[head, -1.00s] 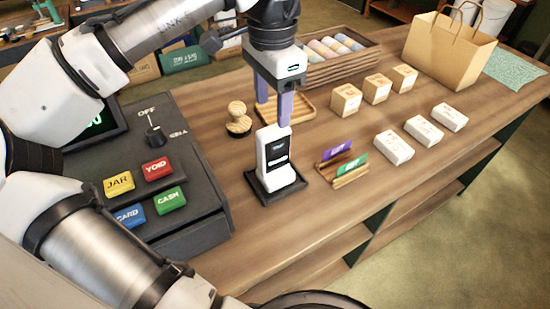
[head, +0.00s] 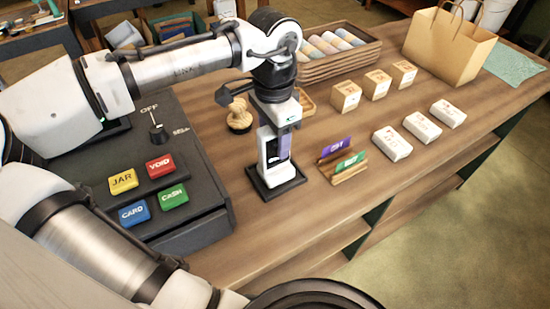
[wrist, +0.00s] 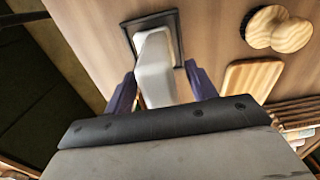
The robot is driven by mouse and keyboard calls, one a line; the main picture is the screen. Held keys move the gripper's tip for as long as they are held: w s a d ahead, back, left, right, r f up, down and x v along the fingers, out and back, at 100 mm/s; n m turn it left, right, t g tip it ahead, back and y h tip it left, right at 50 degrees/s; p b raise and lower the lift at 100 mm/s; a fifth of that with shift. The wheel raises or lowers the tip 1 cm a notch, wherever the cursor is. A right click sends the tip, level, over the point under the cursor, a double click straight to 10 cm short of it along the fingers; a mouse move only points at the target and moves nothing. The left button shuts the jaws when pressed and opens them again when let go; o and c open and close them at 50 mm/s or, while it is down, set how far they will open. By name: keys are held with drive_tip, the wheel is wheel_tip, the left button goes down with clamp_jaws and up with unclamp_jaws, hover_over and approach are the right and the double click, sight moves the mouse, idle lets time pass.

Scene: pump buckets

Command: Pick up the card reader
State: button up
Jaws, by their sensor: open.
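The card reader (head: 271,152) is a white upright device with a dark screen, standing in a black square base (head: 276,186) on the wooden counter. It also shows in the wrist view (wrist: 156,66), white and seen from above. My gripper (head: 276,150) is lowered over the card reader from above. In the wrist view its two purple fingers (wrist: 161,85) are open, one on either side of the reader's upper part. I cannot tell whether either finger touches it. The gripper's body hides the top of the reader in the head view.
A dark cash register (head: 185,150) with coloured keys stands left. A wooden stamp (head: 239,118) and a small tray (head: 306,103) are behind the reader. A card holder (head: 344,168), white packets (head: 392,144), cardboard boxes (head: 346,97) and a paper bag (head: 449,48) stand to the right.

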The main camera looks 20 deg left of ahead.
clamp_jaws()
drive_tip(key=shift+r, duration=0.1)
idle(0.4)
